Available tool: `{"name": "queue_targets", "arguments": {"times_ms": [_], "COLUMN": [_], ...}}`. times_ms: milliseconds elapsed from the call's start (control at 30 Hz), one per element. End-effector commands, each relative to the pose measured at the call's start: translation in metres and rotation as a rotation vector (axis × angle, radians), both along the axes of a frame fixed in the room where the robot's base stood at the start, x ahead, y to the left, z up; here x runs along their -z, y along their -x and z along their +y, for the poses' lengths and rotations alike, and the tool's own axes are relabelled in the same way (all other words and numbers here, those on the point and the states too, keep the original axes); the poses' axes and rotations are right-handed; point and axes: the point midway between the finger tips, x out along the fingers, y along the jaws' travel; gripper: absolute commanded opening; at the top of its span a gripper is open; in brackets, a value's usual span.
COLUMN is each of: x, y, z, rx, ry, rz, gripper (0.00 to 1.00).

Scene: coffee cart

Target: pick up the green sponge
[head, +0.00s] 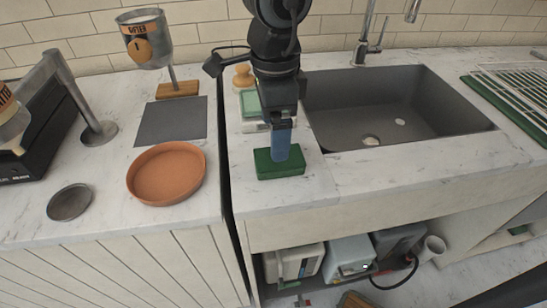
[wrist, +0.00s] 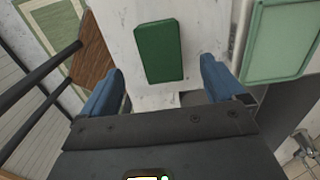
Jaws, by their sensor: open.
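The green sponge (head: 280,163) is a dark green rectangular block lying flat on the white marble counter, left of the sink and close to the counter's front edge. In the wrist view the sponge (wrist: 159,51) lies ahead of and between my blue fingers, with a gap on each side. My gripper (head: 281,152) points down at the sponge in the head view, with a blue finger overlapping its back edge. My gripper (wrist: 160,80) is open and empty in the wrist view. I cannot tell whether a finger touches the sponge.
The grey sink (head: 400,105) is to the right. A pale green-topped item (head: 250,101) stands behind my gripper. A terracotta dish (head: 166,174) and a dark mat (head: 172,121) are on the left counter, across a gap. A green drying rack (head: 510,95) is far right.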

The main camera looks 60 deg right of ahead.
Motion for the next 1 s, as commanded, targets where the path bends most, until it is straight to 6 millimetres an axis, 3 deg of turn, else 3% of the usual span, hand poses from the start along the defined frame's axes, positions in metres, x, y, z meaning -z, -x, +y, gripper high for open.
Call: {"name": "queue_targets", "arguments": {"times_ms": [367, 633, 933, 1000], "x": [0.033, 0.070, 0.077, 0.077], "y": [0.004, 0.007, 0.008, 0.007], "z": [-0.005, -0.006, -0.007, -0.006], "rx": [0.003, 0.002, 0.002, 0.002], "ry": [0.010, 0.008, 0.009, 0.009], "rz": [0.003, 0.002, 0.001, 0.001], "gripper": [0.96, 0.96, 0.96, 0.91]}}
